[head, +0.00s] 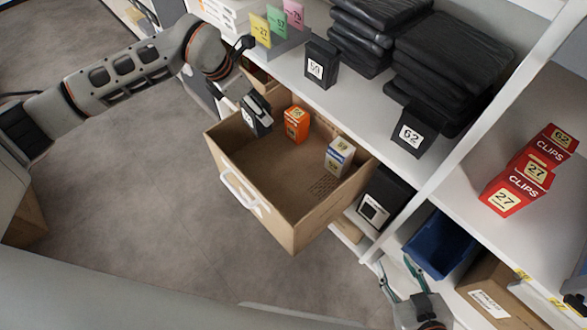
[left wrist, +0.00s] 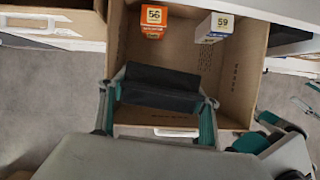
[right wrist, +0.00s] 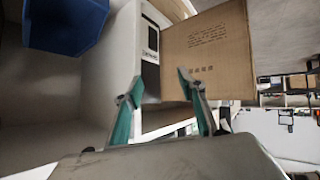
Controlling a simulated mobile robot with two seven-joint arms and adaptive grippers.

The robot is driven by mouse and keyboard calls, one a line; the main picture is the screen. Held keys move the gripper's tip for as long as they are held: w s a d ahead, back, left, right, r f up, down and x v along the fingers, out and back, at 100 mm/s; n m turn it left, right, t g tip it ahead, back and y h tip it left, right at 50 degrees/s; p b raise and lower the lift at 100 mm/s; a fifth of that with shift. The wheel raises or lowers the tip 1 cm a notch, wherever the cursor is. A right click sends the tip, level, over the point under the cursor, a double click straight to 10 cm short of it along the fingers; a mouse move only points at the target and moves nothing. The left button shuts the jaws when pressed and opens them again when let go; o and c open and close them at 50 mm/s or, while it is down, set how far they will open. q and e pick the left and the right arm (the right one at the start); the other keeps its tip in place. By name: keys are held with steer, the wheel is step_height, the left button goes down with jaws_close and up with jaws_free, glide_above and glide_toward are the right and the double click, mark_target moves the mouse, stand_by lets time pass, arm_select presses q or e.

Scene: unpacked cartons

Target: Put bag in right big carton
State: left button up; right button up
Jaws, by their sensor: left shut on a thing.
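The big brown carton (head: 310,215) is open, with a white handle on its front. An orange box (head: 296,123) and a white box (head: 339,156) stand inside it. My left gripper (head: 257,117) is over the carton's far left part. In the left wrist view it is shut on a black bag (left wrist: 158,87), held between its teal fingers with the carton (left wrist: 240,75) beyond. I cannot tell whether the bag touches the carton. My right gripper (head: 402,278) is low at the right, empty, with its fingers apart (right wrist: 160,100), beside the carton's outside (right wrist: 208,50).
Stacks of black bags (head: 452,72) lie on the white shelf with black number tags (head: 410,132). Red clip boxes (head: 515,190) stand on the right shelf. A blue bin (head: 440,243) and another carton (head: 490,285) sit below. Grey floor (head: 130,220) is clear at the left.

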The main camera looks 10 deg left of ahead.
arm_select(q)
steer(key=shift+w+f+n, duration=0.25)
steer(key=shift+n, duration=0.15)
steer(key=shift+f, duration=0.25)
step_height(320, 180, down, 20)
steer(key=b, duration=0.6)
steer(key=shift+s+r, duration=0.1)
steer(key=shift+r, duration=0.1)
steer(key=shift+f, duration=0.1)
steer(key=shift+c, duration=0.5)
steer(key=shift+w, duration=0.2)
arm_select(e)
steer(key=shift+m+t+y, duration=0.4)
steer(key=shift+t+y, duration=0.1)
steer(key=shift+y, duration=0.2)
steer(key=a, duration=0.1)
steer(key=w+a+r, duration=0.1)
steer(key=a, duration=0.1)
steer(key=w+a+r, duration=0.1)
steer(key=shift+a, duration=0.2)
